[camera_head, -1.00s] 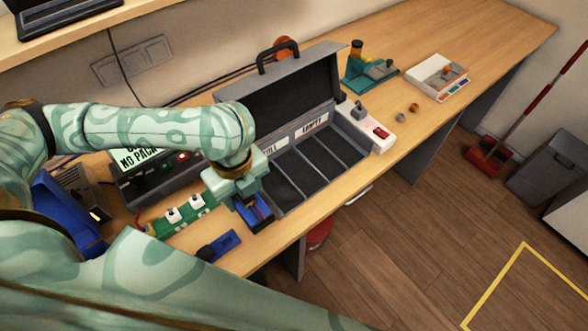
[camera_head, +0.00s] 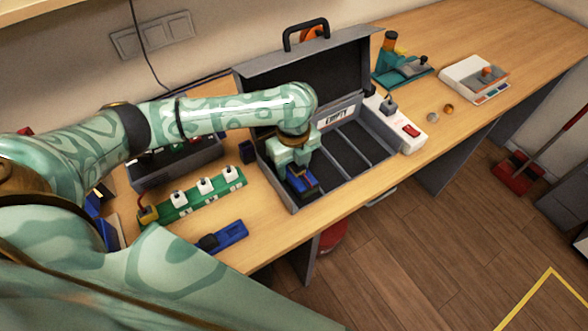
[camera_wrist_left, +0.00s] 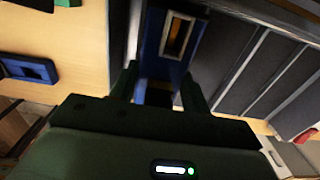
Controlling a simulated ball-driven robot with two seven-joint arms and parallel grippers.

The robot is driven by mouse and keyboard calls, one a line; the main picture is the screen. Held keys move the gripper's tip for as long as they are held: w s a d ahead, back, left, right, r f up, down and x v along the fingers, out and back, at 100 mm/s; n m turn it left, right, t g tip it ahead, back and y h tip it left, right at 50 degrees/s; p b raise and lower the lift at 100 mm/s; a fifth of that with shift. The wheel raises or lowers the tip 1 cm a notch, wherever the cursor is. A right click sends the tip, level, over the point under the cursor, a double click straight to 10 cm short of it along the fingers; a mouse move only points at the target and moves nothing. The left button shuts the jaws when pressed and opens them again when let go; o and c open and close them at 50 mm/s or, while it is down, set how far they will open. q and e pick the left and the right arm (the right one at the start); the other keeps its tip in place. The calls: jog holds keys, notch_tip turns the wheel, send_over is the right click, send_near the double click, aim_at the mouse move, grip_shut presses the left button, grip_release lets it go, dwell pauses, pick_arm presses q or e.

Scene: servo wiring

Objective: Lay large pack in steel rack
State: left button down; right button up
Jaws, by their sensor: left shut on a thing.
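My left gripper (camera_head: 297,172) is shut on a blue pack (camera_head: 303,188) and holds it over the leftmost compartment of an open grey rack (camera_head: 371,138). In the left wrist view, the pack (camera_wrist_left: 181,52) sits between the fingers (camera_wrist_left: 165,88), with a metal-framed window on its face. The rack (camera_wrist_left: 256,75) shows dark parallel compartments to the right of it. I cannot tell whether the pack touches the compartment floor. An "EMPTY" label is readable on the rack; my arm hides other parts. My right gripper is not in view.
A green strip with white blocks (camera_head: 203,189) and a smaller blue piece (camera_head: 222,237) lie left of the rack. A white box with a red switch (camera_head: 408,130) stands against its right side.

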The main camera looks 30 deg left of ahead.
pick_arm(q)
jog(key=shift+f, duration=0.7)
jog(key=shift+r, duration=0.1)
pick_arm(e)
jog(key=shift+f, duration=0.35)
pick_arm(q)
jog(key=c, duration=1)
grip_release()
jog(key=shift+o, duration=0.2)
